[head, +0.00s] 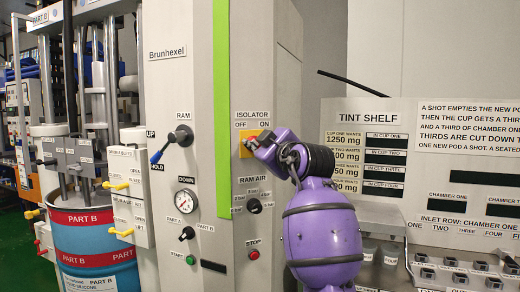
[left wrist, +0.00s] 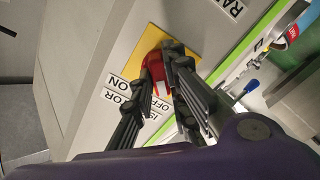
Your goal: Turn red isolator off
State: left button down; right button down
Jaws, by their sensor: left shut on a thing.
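The red isolator knob (left wrist: 154,66) sits on a yellow plate (left wrist: 150,40), between the fingers of my left gripper (left wrist: 160,70) in the left wrist view. The gripper is shut on the knob. In the head view my purple left arm reaches up to the yellow plate (head: 244,150), with the left gripper (head: 262,142) at it. The ISOLATOR label with OFF on the left and ON on the right is just above. The gripper hides most of the knob there, so I cannot tell which way it points. My right gripper is in neither view.
A PART B drum (head: 92,240) stands at left. The tint shelf panel (head: 410,140) is at right.

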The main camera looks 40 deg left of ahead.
pick_arm(q)
jog(key=shift+r, duration=0.1)
dwell(0.3)
jog(key=c, duration=1.7)
grip_release()
jog(key=v, duration=1.2)
